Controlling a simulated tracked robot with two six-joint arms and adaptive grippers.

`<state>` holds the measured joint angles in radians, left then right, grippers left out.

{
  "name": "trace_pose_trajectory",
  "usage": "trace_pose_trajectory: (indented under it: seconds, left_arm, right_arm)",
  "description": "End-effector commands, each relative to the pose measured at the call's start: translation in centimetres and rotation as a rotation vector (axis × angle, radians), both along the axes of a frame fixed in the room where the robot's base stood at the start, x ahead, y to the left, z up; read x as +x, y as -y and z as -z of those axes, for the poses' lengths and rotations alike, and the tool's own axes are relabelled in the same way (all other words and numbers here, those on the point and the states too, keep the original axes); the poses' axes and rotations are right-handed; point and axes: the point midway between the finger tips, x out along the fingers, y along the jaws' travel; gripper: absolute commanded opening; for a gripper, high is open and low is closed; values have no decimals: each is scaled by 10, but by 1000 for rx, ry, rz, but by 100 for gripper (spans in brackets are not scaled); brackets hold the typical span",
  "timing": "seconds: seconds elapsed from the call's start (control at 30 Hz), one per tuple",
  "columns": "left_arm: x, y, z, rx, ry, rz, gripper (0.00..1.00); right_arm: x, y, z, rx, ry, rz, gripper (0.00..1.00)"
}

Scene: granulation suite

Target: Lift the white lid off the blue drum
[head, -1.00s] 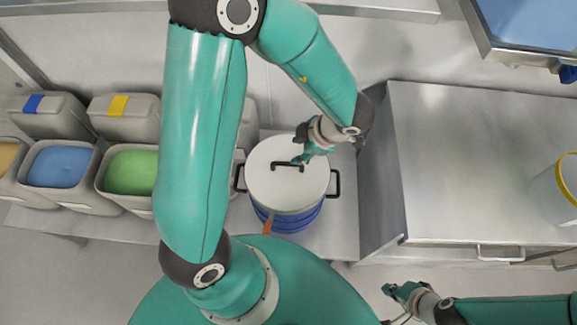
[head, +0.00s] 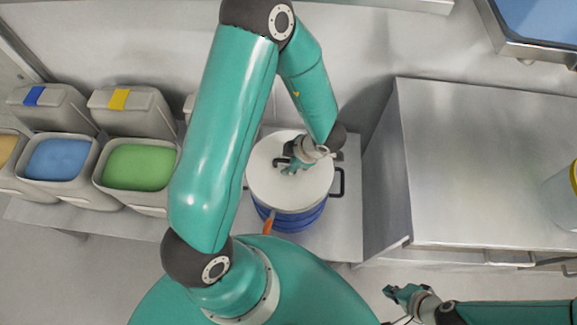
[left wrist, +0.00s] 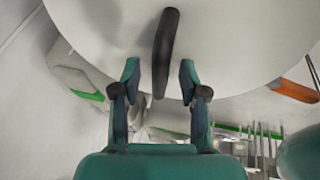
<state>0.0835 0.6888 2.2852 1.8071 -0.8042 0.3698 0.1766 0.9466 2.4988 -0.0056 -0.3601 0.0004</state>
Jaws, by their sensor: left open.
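The blue drum (head: 290,222) stands on a metal bench, with the white lid (head: 312,188) lying on top of it. A black handle shows at the middle of the lid, partly hidden by my left gripper in the head view. My left gripper (head: 287,167) is over the lid at the handle. In the left wrist view my left gripper (left wrist: 159,80) is open, with a finger on each side of the black lid handle (left wrist: 165,50), and both fingers look apart from it. My right gripper (head: 393,291) is low at the right, away from the drum; its jaws are too small to read.
Grey bins with blue (head: 58,160) and green (head: 138,167) contents stand left of the drum. A metal cabinet (head: 480,150) stands to the right, its top mostly clear, with a yellow-rimmed container (head: 565,200) at its right end. An orange part (head: 268,222) juts from the drum's front.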

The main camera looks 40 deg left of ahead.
Motion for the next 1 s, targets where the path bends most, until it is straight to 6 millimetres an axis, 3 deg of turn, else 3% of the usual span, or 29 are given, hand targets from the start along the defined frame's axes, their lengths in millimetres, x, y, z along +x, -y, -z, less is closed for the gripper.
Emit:
trace_pose_trajectory:
  seconds: [0.2, 0.47, 0.5, 1.0]
  left_arm:
    - [0, 0, 1, 1, 1, 0, 43]
    - [0, 0, 0, 1, 1, 0, 2]
    - [0, 0, 0, 1, 1, 0, 0]
    - [0, -1, -4, 2, 2, -1, 0]
  right_arm:
    - [0, 0, 0, 0, 0, 0, 0]
    - [0, 0, 0, 0, 0, 0, 0]
    - [0, 0, 0, 0, 0, 0, 0]
    - [0, 0, -1, 0, 0, 0, 0]
